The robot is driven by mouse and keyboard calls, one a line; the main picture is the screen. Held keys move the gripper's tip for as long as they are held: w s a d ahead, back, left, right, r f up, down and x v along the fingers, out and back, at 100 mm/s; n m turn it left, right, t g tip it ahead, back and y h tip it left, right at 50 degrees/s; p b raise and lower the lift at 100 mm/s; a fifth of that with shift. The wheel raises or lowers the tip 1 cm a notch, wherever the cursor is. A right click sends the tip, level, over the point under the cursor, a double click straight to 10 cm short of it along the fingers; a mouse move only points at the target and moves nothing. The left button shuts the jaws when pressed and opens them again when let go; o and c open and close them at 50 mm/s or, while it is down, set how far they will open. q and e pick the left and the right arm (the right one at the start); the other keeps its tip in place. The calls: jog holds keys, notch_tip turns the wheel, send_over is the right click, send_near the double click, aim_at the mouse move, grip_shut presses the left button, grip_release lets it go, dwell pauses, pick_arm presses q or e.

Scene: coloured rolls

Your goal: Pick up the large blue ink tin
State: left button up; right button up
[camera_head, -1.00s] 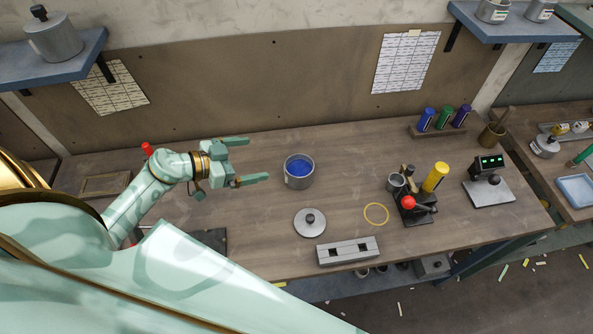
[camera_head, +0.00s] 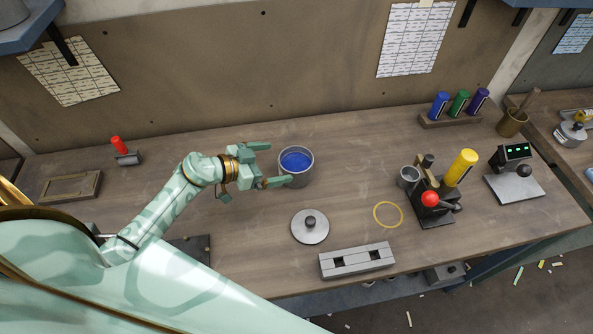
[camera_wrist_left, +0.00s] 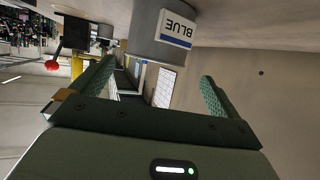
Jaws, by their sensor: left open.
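The large blue ink tin (camera_head: 296,175) is a grey metal can, open at the top with blue ink inside. It stands upright on the workbench. My right gripper is not in view.
A round knobbed lid (camera_head: 310,227) lies in front of the tin. A grey slotted block (camera_head: 356,260), a yellow ring (camera_head: 388,215) and a red-knobbed press (camera_head: 436,205) are to the right. Blue, green and purple tubes stand in a rack (camera_head: 450,120). The bench behind the tin is clear.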

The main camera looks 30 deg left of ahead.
aim_at(309, 157)
pick_arm(q)
jog(key=shift+x, duration=1.05)
jog(key=b+x, duration=0.1)
jog(key=x, duration=0.1)
jog(key=b+x, duration=0.1)
jog(key=x, duration=0.1)
jog(key=shift+d, duration=0.5)
jog(key=shift+w+d+f, duration=0.1)
jog(key=shift+w+d, duration=0.1)
jog(key=shift+w, duration=0.25)
jog(key=shift+s, duration=0.1)
jog(key=shift+c, duration=0.3)
jog(key=c, duration=1.1)
